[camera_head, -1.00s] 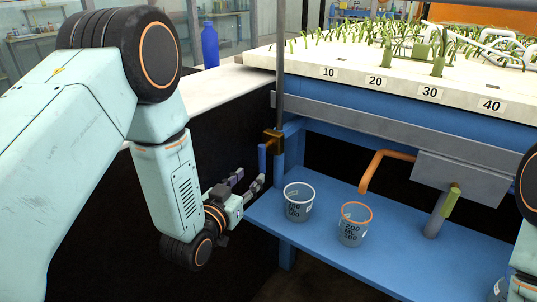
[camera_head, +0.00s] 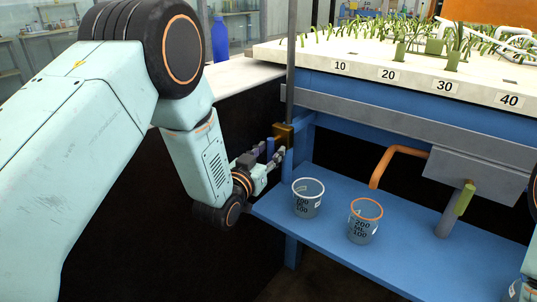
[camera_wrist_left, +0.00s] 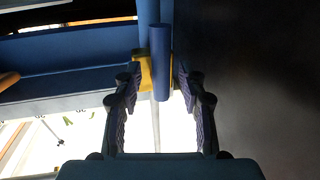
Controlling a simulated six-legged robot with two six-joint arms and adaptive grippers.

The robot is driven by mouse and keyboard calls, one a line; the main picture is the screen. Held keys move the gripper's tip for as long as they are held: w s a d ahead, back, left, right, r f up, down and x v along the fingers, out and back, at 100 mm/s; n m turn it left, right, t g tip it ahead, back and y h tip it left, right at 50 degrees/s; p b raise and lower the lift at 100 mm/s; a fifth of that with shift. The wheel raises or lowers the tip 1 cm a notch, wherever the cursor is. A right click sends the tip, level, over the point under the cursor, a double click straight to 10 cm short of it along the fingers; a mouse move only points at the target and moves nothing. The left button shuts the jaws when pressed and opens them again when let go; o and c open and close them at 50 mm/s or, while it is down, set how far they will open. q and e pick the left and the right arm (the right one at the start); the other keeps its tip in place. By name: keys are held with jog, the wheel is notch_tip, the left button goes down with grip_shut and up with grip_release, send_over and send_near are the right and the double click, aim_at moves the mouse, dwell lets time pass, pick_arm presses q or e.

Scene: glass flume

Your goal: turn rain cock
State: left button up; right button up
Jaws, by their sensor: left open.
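The rain cock is a brass valve body (camera_head: 284,132) on a vertical grey pipe, with a blue lever handle (camera_head: 270,147) hanging down, at the left end of the blue bench. In the left wrist view the blue handle (camera_wrist_left: 160,62) stands upright in the picture between the two dark fingers, with the yellow body (camera_wrist_left: 145,73) behind it. My left gripper (camera_head: 270,154) is open, its fingertips at the handle, one on each side. Gaps show between the handle and both fingers. My right gripper is out of view.
A clear cup with a white rim (camera_head: 308,200) and one with an orange rim (camera_head: 364,222) stand on the blue shelf (camera_head: 320,235). An orange pipe (camera_head: 385,160) and a green-handled lever (camera_head: 465,198) are farther right. A planted tray (camera_head: 440,85) lies above.

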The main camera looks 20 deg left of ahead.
pick_arm(q)
grip_shut()
dwell(0.3)
dwell(0.4)
